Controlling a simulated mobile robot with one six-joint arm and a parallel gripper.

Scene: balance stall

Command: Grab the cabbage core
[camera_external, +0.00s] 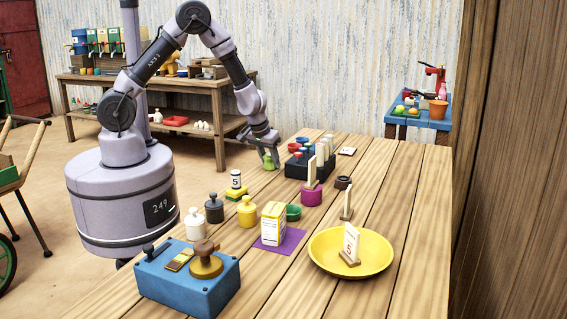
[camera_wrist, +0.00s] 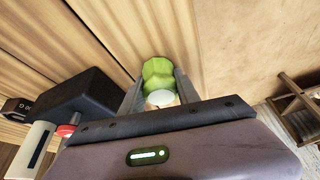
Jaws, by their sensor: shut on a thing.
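The cabbage core (camera_external: 268,161) is a small pale-green piece at the far left part of the wooden table in the external view. In the wrist view the cabbage core (camera_wrist: 160,78) is bright green with a whitish round end facing the camera. My gripper (camera_external: 267,155) points down at it, and its two fingers (camera_wrist: 158,88) are shut on the core from both sides. Whether the core touches the table or is slightly lifted, I cannot tell.
A black block holding red- and blue-topped pieces (camera_external: 306,162) stands just right of my gripper. Weights, including a yellow one (camera_external: 247,212), a carton (camera_external: 273,224), a yellow dish (camera_external: 378,258) and a blue scale box (camera_external: 180,284) stand nearer the camera. The table's right side is mostly clear.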

